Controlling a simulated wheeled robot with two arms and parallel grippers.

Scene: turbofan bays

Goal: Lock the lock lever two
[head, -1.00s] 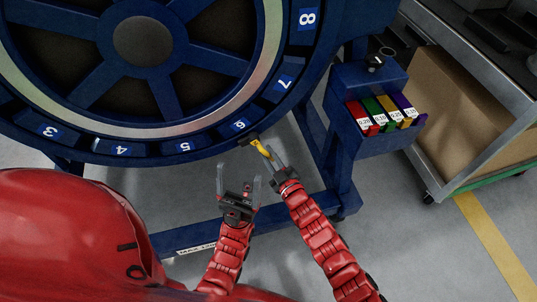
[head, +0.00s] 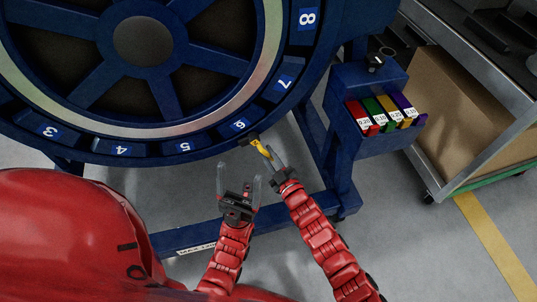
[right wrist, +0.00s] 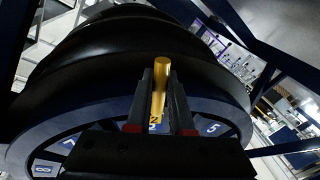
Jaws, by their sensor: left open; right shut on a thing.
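A yellow lock lever (head: 260,147) sits on a dark mount at the lower right of the big blue ring, near the number 6. My right gripper (head: 273,158) is shut on the lever's free end. In the right wrist view the yellow lever (right wrist: 161,82) stands between the two dark fingers, with its rounded tip above them. A dark mark on its lower part is hard to read. My left gripper (head: 239,182) is open and empty, below and left of the lever and apart from it.
The blue ring (head: 185,147) carries numbered bays. A blue holder (head: 371,132) with coloured labelled tabs stands to the right of the grippers. A blue frame bar (head: 190,238) crosses below. A grey cart (head: 430,165) with a cardboard box stands at far right.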

